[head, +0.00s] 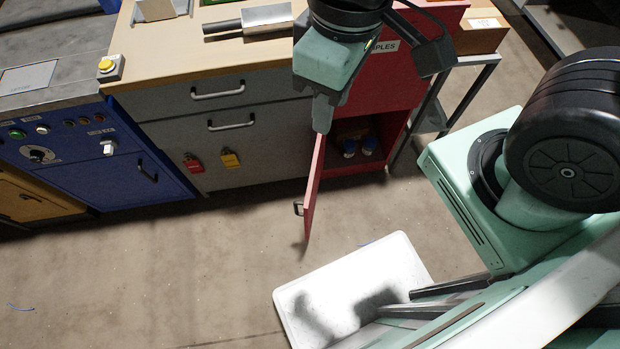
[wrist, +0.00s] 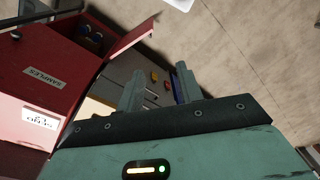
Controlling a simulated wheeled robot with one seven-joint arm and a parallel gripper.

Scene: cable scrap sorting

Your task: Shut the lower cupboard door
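The lower cupboard door (head: 313,190) of the red cupboard (head: 395,85) stands wide open in the head view, swung out into the room and seen nearly edge-on. Its dark handle (head: 298,208) is on the left face near the free end. In the wrist view the door (wrist: 134,37) juts out from the red cupboard (wrist: 30,85) labelled SAMPLES. My gripper (head: 322,118) is above the door's top edge, near the cupboard front; I cannot tell whether it touches. In the wrist view my gripper (wrist: 159,76) has its fingers apart with nothing between them.
Several blue-and-white items (head: 350,148) stand inside the cupboard. Grey drawers (head: 225,125) with red and yellow tags are to the left, then a blue machine cabinet (head: 110,165). The floor (head: 190,260) left of the door is clear. A metal-legged side table (head: 468,100) stands at right.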

